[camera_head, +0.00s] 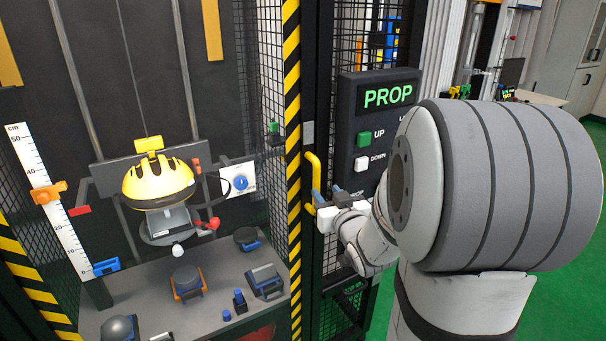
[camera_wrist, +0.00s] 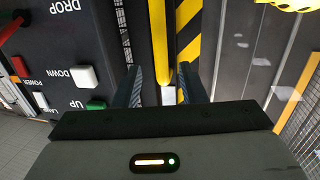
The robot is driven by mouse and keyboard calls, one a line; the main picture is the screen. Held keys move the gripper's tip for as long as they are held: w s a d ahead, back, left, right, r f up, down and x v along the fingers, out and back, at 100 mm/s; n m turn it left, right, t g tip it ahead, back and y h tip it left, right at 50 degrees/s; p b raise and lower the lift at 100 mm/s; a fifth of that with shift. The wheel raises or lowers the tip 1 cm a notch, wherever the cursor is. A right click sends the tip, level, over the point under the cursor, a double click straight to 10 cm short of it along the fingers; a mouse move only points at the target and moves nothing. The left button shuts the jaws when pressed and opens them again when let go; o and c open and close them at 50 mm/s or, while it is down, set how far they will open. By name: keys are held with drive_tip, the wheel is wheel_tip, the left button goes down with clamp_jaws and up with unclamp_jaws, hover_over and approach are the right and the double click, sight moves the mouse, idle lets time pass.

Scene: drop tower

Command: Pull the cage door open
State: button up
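The cage door's yellow handle (camera_head: 315,172) is an upright bar on the dark frame, just right of the yellow-and-black striped edge (camera_head: 292,120). My gripper (camera_head: 328,197) is at the handle's lower part. In the wrist view the handle (camera_wrist: 162,45) runs between the two fingertips of my gripper (camera_wrist: 160,72), with visible gaps on both sides, so the fingers are open around it. Contact with the handle cannot be told. The door's outline is hard to make out, and whether it stands ajar is unclear. My arm hides part of the area right of the handle.
A control panel (camera_head: 345,125) with a PROP display, a green UP button (camera_head: 364,139) and a white DOWN button (camera_head: 361,164) stands close right of the handle. Inside the cage are a yellow helmet (camera_head: 158,180), a ruler (camera_head: 48,195) and several small devices on a grey base (camera_head: 215,312).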

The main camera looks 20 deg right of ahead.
sight(318, 179)
drive_tip(key=shift+t, duration=0.3)
drive_tip(key=w, duration=0.2)
drive_tip(key=w+p, duration=0.1)
drive_tip(key=w, duration=0.5)
drive_tip(key=shift+r+p, duration=0.25)
drive_tip(key=shift+p, duration=0.05)
drive_tip(key=shift+s, duration=0.1)
drive_tip(key=shift+c, duration=0.5)
clamp_jaws()
